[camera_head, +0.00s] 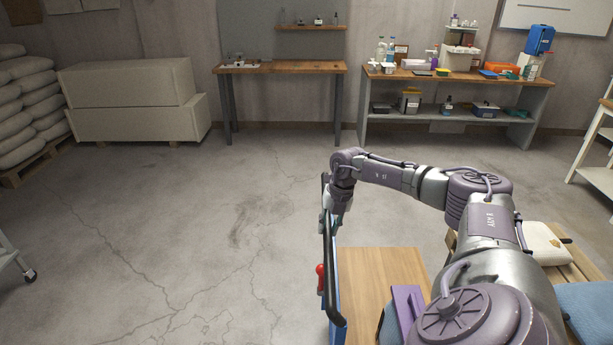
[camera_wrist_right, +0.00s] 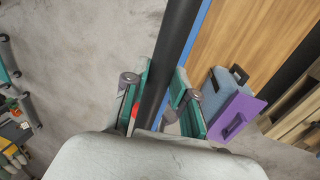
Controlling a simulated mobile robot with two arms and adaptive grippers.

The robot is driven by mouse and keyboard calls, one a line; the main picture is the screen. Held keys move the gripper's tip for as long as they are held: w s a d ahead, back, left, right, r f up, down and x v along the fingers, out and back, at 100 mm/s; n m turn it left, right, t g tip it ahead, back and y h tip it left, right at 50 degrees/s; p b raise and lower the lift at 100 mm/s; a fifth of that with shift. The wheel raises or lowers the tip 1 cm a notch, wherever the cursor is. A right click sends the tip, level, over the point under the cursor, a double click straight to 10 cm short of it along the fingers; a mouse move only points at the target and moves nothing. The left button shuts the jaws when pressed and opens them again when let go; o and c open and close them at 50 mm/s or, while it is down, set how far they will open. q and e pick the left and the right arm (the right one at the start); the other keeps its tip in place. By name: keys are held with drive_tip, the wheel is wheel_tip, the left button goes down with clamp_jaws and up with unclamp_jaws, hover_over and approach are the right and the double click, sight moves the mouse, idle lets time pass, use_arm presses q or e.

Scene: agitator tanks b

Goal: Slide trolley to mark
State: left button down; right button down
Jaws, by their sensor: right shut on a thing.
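The trolley has a wooden deck (camera_head: 375,275) and a blue upright frame (camera_head: 337,290) with a black handle bar (camera_head: 329,250) on its left side. In the right wrist view the black bar (camera_wrist_right: 177,50) runs between the teal pads of my right gripper (camera_wrist_right: 162,90), which is shut on it. In the head view my right gripper (camera_head: 334,208) is at the far part of the bar, partly hidden by its wrist. A grey-blue box (camera_wrist_right: 220,90) and a purple piece (camera_wrist_right: 237,116) are on the deck. I see no clear floor mark. My left gripper is out of view.
Bare cracked concrete floor (camera_head: 180,220) lies open left of and beyond the trolley. A pallet with a pale sack (camera_head: 541,243) stands close on the right. Benches (camera_head: 280,68) and pale crates (camera_head: 130,100) line the back wall. A caster (camera_head: 29,276) shows at the left edge.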

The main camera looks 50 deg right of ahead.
drive_tip(key=s+d, duration=0.1)
drive_tip(key=s, duration=0.1)
drive_tip(key=s+d, duration=0.1)
drive_tip(key=d, duration=0.1)
drive_tip(key=shift+s+d, duration=0.15)
drive_tip(key=shift+s, duration=0.2)
drive_tip(key=c, duration=0.9)
unclamp_jaws()
drive_tip(key=shift+c, duration=0.2)
wheel_tip(320, 180, up, 12)
drive_tip(key=s+d, duration=0.1)
drive_tip(key=shift+s+d, duration=0.25)
drive_tip(key=shift+s, duration=0.15)
drive_tip(key=shift+f, duration=0.1)
